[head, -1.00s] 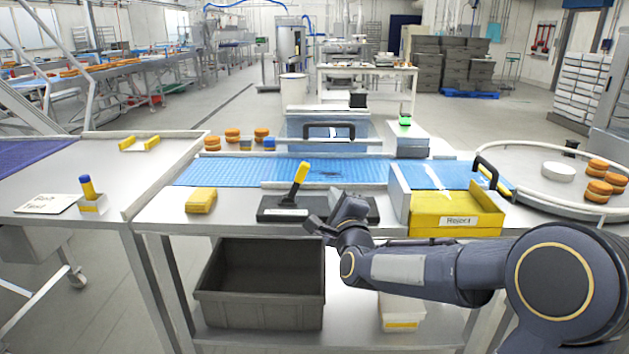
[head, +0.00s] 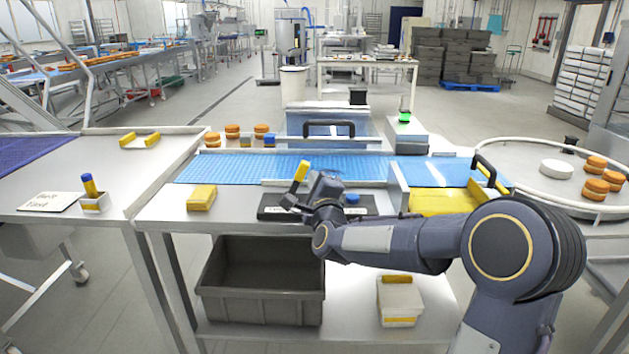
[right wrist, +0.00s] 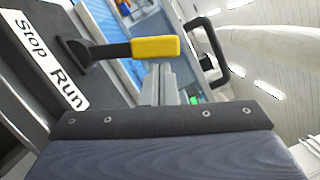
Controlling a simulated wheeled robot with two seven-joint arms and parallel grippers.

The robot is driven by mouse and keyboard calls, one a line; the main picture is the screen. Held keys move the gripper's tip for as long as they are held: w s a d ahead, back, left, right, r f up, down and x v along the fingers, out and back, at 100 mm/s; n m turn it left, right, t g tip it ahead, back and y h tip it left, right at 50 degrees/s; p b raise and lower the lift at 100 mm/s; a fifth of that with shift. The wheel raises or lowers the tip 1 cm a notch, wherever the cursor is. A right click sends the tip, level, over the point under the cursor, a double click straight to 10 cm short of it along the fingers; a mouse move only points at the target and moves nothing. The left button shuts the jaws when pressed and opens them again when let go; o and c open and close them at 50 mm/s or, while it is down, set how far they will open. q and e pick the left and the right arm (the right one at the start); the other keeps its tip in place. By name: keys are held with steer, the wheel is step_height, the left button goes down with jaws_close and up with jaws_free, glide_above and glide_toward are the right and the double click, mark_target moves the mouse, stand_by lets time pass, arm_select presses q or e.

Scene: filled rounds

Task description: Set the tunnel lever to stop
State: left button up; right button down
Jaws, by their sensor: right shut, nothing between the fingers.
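The tunnel lever has a yellow handle (head: 301,171) on a black base (head: 268,213) at the front of the middle table. It leans to the right, toward the Run end of the label. In the right wrist view the yellow handle (right wrist: 155,47) joins a dark stem, and the label (right wrist: 50,65) reads Stop and Run. My right gripper (head: 293,201) is shut and empty, close beside the lever on its right and front. In the right wrist view its fingers (right wrist: 159,86) are right next to the handle; I cannot tell whether they touch. My left gripper is out of view.
A blue button (head: 352,199) sits on the base, right of my gripper. A yellow reject bin (head: 440,203) stands further right. A yellow block (head: 201,197) lies to the left. The blue belt (head: 235,169) and clear tunnel cover with black handle (head: 329,129) are behind.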

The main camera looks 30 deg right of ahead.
mark_target(303, 169)
steer(key=shift+w+a+r+n, duration=0.15)
steer(key=shift+a+r+n, duration=0.15)
steer(key=shift+n, duration=0.2)
steer(key=shift+w+a+r+n+g+y+p, duration=0.35)
steer(key=shift+a+r+n+p, duration=0.35)
steer(key=shift+n+p, duration=0.4)
steer(key=a+n+p, duration=0.1)
steer(key=w+a+n+p, duration=0.1)
steer(key=n+p, duration=0.1)
steer(key=w+a+r+n+g+p, duration=0.1)
steer(key=n, duration=0.1)
steer(key=shift+w+a+p, duration=0.25)
steer(key=shift+a+p, duration=0.15)
steer(key=shift+w+a+f, duration=0.2)
steer(key=shift+w+a, duration=0.1)
steer(key=shift+a, duration=0.25)
